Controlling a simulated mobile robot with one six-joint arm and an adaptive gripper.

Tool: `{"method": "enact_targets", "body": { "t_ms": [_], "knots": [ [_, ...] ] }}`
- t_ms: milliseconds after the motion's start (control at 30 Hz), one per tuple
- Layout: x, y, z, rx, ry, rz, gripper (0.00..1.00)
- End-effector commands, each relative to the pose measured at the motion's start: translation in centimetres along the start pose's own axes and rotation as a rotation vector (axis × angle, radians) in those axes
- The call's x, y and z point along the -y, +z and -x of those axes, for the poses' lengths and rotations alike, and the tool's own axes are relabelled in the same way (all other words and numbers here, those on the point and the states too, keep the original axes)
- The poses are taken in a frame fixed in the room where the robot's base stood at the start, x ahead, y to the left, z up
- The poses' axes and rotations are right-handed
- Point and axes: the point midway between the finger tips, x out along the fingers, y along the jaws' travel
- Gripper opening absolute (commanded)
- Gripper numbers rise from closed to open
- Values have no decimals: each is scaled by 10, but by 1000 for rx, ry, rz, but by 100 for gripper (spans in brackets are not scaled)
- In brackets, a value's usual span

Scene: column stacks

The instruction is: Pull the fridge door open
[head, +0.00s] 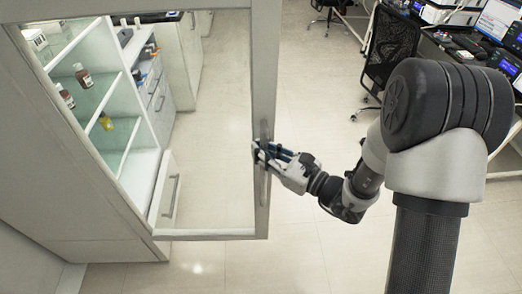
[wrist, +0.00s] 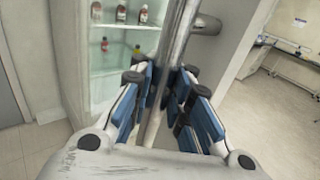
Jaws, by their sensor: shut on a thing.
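The fridge door (head: 265,85) is a pale frame around a clear glass pane. It stands swung out from the fridge cabinet (head: 60,170), with the shelves inside exposed at the left. The door handle (head: 264,180) is a vertical metal bar on the door's free edge; it also shows in the wrist view (wrist: 179,45), running between the fingers. My gripper (head: 262,153) is shut on this handle at about its middle. In the wrist view my gripper (wrist: 163,92) has its blue-padded fingers on both sides of the bar. The exact finger contact is partly hidden.
Several bottles (head: 83,75) stand on the fridge shelves. A drawer unit (head: 150,75) is beyond the fridge. A black chair (head: 390,45) and a desk with screens (head: 497,22) are at the upper right. The floor (head: 300,255) near the door is clear.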

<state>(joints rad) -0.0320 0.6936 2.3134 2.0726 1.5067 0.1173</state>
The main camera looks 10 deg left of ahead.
Motion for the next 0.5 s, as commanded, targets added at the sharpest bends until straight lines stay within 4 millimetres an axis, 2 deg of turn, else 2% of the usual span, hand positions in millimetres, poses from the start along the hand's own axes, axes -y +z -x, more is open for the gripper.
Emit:
{"method": "enact_targets", "body": {
  "t_ms": [33, 233, 267, 500],
  "knots": [
    [6, -1, 2, -3, -17, 3, 0],
    [6, -1, 2, -4, -17, 2, 0],
    [6, -1, 2, -4, -17, 2, 15],
    [4, -1, 2, -3, -13, 1, 31]
  ]
}}
